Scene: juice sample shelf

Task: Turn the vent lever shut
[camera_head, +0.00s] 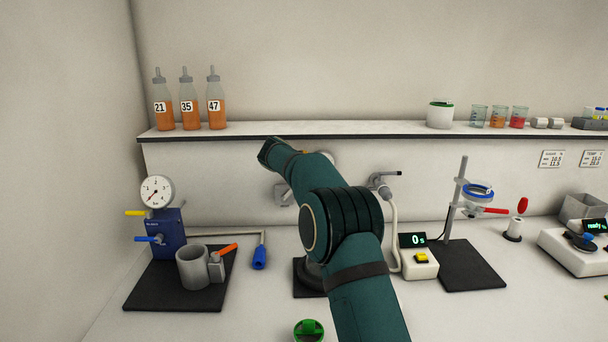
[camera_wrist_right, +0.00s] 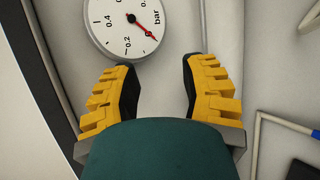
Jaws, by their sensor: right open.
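My right gripper (camera_wrist_right: 160,68) shows in the right wrist view with its two yellow fingers wide apart and nothing between them. A round white bar gauge (camera_wrist_right: 126,24) with a red needle lies just beyond the left fingertip. My right arm crosses the middle of the head view and hides what is behind it, including most of the gripper. No vent lever can be made out with certainty.
A timer (camera_head: 416,262) and a ring stand (camera_head: 458,187) are right of my arm. Numbered bottles (camera_head: 188,110) stand on the wall shelf (camera_head: 330,129).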

